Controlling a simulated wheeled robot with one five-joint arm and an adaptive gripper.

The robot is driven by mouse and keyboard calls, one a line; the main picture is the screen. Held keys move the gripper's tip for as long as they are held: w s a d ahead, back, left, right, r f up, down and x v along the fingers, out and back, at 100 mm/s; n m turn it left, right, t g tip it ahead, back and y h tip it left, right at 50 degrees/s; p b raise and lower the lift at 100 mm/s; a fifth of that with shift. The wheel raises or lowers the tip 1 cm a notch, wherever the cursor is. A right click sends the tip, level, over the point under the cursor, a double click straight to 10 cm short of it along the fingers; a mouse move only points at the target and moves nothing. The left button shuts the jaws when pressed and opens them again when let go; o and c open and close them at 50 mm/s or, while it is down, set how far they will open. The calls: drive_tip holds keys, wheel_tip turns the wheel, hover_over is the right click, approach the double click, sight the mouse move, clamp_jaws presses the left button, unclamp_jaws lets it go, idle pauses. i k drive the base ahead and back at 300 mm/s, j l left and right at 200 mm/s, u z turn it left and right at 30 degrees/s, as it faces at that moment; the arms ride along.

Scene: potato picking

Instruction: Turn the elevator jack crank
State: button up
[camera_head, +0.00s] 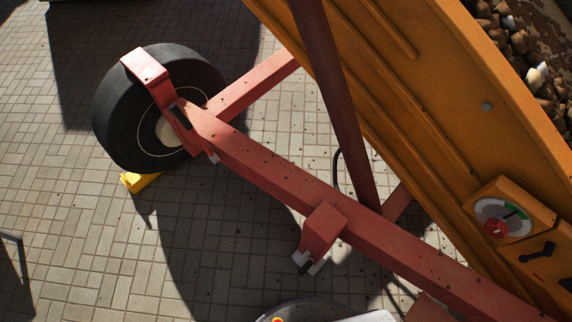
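The elevator's orange side panel (385,75) slopes down across the upper right in the head view. Its long red beam (265,172) runs from the wheel to the lower right. A short red bracket (322,229) is on the beam, with a small grey and black fitting (308,262) at its lower end. I cannot tell whether this fitting belongs to the jack crank; no clear crank shows. A black handle-shaped part (537,252) is on the orange panel at the right edge. My gripper is not in view.
A black tyre (115,110) stands at the left end of the beam, with a yellow chock (140,181) against the paving. A dial box (510,222) with a red knob (495,228) is at the right. Potatoes (520,42) lie beyond the panel. Paving is open at lower left.

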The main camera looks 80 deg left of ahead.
sight(303, 262)
drive_tip(key=u, duration=0.4)
drive_tip(key=k+l+u, duration=0.1)
drive_tip(key=u, duration=0.35)
drive_tip(key=k+u, duration=0.1)
drive_tip(key=u, duration=0.75)
drive_tip(key=k+u, duration=0.15)
drive_tip(key=u, duration=0.65)
drive_tip(key=j+u, duration=0.65)
drive_tip(key=j, duration=0.15)
drive_tip(key=i+j+u, duration=0.15)
drive_tip(key=j+u, duration=0.2)
drive_tip(key=i+j+u, duration=0.1)
drive_tip(key=j+u, duration=0.25)
drive_tip(key=i+j+u, duration=0.2)
drive_tip(key=j+u, duration=0.15)
